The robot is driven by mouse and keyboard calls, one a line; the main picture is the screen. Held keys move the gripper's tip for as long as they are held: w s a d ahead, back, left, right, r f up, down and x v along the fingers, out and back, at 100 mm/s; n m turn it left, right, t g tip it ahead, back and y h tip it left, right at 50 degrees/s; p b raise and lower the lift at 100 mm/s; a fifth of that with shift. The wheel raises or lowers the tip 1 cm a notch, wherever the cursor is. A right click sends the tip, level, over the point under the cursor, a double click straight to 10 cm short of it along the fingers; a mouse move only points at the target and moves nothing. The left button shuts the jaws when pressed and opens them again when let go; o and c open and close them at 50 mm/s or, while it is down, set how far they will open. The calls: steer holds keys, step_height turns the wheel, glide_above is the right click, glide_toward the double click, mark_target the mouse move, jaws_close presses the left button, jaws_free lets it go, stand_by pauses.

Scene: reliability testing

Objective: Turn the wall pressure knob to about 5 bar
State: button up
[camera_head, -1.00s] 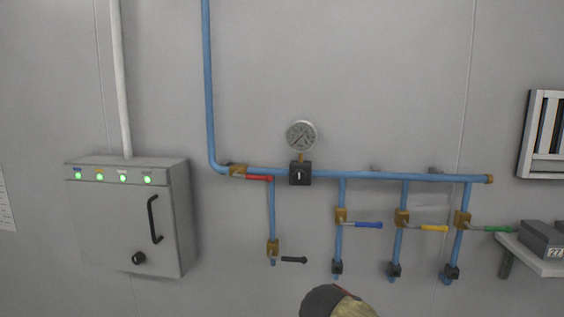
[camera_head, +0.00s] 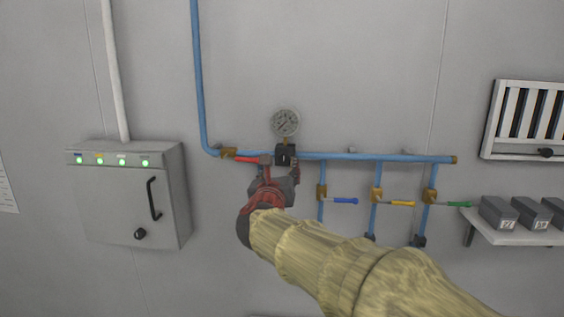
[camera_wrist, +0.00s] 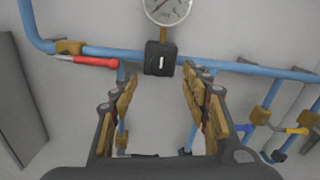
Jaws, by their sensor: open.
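The black pressure knob (camera_wrist: 159,58) with a white mark sits on the blue pipe in the wrist view, its mark roughly upright. In the head view the knob (camera_head: 286,153) is partly covered by my gripper. The round gauge (camera_head: 285,122) is right above it; the gauge (camera_wrist: 168,9) is cut off at the top of the wrist view, and its reading is too small to tell. My gripper (camera_head: 281,163) is in front of the knob. In the wrist view my gripper (camera_wrist: 166,76) is open, with its fingers apart below and to either side of the knob, holding nothing.
A red-handled valve (camera_wrist: 88,60) is just left of the knob. Blue (camera_head: 341,200), yellow (camera_head: 399,203) and green (camera_head: 455,204) valve handles are to the right. A grey cabinet (camera_head: 120,205) stands left; a shelf (camera_head: 510,237) with grey boxes is at right.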

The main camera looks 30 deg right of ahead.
mark_target(284, 161)
steer(key=p+x, duration=0.1)
steer(key=x, duration=0.5)
steer(key=shift+w+d+f, duration=0.1)
steer(key=shift+w+d, duration=0.1)
steer(key=shift+c, duration=1)
steer(key=c, duration=1)
steer(key=shift+o, duration=0.2)
